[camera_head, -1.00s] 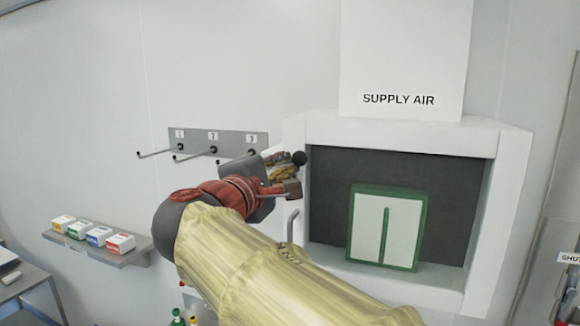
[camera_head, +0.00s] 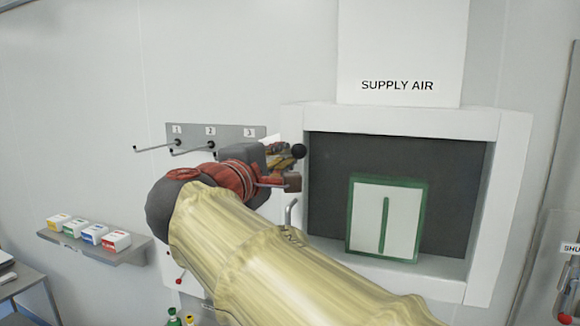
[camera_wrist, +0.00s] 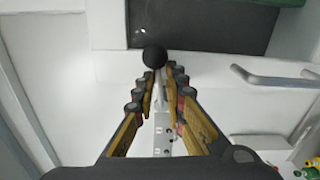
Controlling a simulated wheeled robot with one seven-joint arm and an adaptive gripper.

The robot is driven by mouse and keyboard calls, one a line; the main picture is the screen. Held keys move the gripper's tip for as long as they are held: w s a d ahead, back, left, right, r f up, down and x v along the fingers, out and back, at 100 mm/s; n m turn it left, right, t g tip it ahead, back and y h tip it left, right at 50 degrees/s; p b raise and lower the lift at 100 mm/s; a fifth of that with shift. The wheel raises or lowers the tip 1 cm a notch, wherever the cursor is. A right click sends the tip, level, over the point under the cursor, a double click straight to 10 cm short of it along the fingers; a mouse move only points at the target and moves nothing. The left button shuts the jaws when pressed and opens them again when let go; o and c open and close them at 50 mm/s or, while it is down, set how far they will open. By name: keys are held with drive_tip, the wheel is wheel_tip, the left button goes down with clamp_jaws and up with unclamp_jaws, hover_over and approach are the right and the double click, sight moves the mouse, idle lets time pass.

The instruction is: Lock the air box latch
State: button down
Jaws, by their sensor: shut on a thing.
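The supply air box (camera_head: 402,122) is a white-framed wall opening with a dark interior. The latch's black ball knob (camera_head: 298,151) shows beside the box's left edge. In the wrist view the knob (camera_wrist: 154,57) stands at the tips of my gripper (camera_wrist: 160,76). My gripper, also in the head view (camera_head: 284,154), is shut on the latch lever just behind the knob. The fingers lie on both sides and hide most of the lever. A metal plate (camera_wrist: 163,130) shows between the fingers.
A green-framed white panel (camera_head: 408,222) leans inside the box. A bent grey handle (camera_head: 290,212), also in the wrist view (camera_wrist: 275,79), sits just below my gripper. A numbered hook rack (camera_head: 225,133) is to the left. A shelf with several small boxes (camera_head: 130,255) is lower left.

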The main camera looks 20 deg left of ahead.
drive_tip(key=shift+f+m+b, duration=0.5)
drive_tip(key=shift+f+b, duration=0.15)
drive_tip(key=shift+b, duration=0.2)
drive_tip(key=shift+r, duration=0.1)
drive_tip(key=c, duration=2)
unclamp_jaws()
drive_tip(key=shift+r, duration=0.15)
drive_tip(key=shift+o, duration=0.2)
drive_tip(key=s+a, duration=0.1)
drive_tip(key=s, duration=1.1)
